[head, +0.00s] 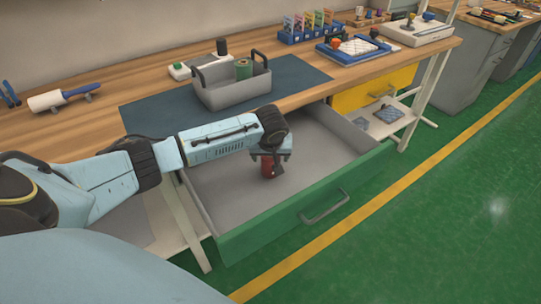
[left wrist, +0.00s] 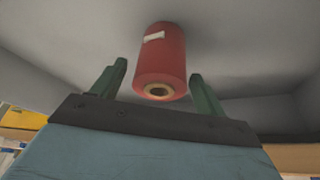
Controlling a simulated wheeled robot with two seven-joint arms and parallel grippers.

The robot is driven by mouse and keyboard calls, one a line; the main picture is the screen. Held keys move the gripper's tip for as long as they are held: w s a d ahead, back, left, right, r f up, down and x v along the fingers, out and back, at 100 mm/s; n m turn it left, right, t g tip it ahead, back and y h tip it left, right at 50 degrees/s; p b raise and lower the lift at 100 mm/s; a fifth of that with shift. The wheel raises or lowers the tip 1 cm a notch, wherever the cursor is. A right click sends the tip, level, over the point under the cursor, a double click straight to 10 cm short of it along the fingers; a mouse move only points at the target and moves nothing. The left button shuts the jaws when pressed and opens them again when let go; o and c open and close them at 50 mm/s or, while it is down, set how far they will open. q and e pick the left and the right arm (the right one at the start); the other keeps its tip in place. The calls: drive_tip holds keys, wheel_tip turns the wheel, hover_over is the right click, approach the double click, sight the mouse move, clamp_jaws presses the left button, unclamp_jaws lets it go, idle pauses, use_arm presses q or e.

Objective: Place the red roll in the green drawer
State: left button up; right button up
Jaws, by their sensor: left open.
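The green drawer (head: 296,221) is pulled open below the workbench, with a green front, a handle and a grey inside. The red roll (head: 267,168) is inside it, below my left gripper (head: 271,158), and looks roughly upright. In the left wrist view the red roll (left wrist: 160,62) shows a pale label and a tan core at its near end. The fingers of my left gripper (left wrist: 157,88) are spread apart, with clear gaps on both sides of the roll. The gripper partly hides the roll in the head view. My right gripper is not in view.
A grey caddy (head: 235,92) with a green roll (head: 243,69) stands on the dark mat above. A yellow drawer (head: 372,88) is to the right of the green one. The drawer walls surround my gripper; the drawer floor around the roll looks bare.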

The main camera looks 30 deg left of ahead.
use_arm(q)
drive_tip(key=shift+s+r, duration=0.1)
drive_tip(key=shift+r, duration=0.35)
drive_tip(key=p+v, duration=0.2)
drive_tip(key=v, duration=0.3)
drive_tip(key=shift+d+r, duration=0.1)
drive_tip(key=p+v, duration=0.1)
drive_tip(key=v, duration=0.5)
drive_tip(key=shift+s, duration=0.15)
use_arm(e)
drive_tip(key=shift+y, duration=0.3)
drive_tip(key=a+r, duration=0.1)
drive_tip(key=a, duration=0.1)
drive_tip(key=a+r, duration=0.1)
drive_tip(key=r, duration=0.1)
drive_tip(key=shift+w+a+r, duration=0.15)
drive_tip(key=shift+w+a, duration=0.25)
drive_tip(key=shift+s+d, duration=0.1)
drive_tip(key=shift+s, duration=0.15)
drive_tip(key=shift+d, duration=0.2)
